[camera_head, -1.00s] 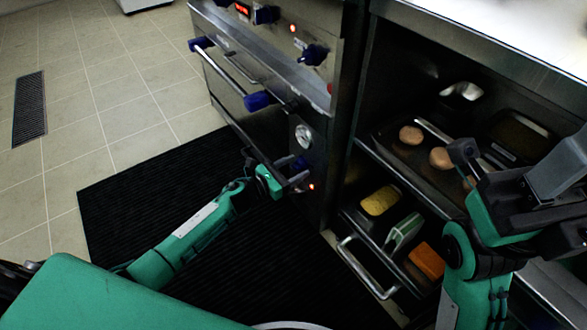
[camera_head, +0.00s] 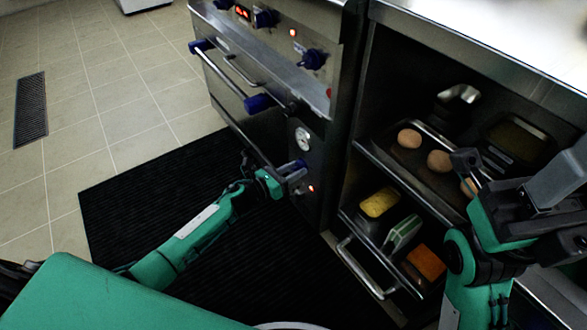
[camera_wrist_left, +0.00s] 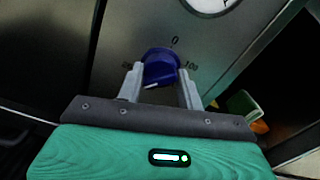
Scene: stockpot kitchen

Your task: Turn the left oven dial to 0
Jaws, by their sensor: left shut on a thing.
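The blue left oven dial (camera_wrist_left: 160,68) sits on the steel oven front, with a printed 0 above it and 100 to its right. A white mark shows at its lower left edge. My left gripper (camera_wrist_left: 161,84) has one finger on each side of the dial and is shut on it. In the head view the dial (camera_head: 299,164) is partly hidden behind my left gripper (camera_head: 292,174). My right gripper (camera_head: 512,165) is raised at the right, empty, its fingers apart.
A round gauge (camera_head: 303,139) is just above the dial. Oven handles (camera_head: 258,103) stick out to the upper left. At right is an open cabinet with a tray of buns (camera_head: 409,138) and an open drawer (camera_head: 366,268). A black mat (camera_head: 120,205) covers the floor.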

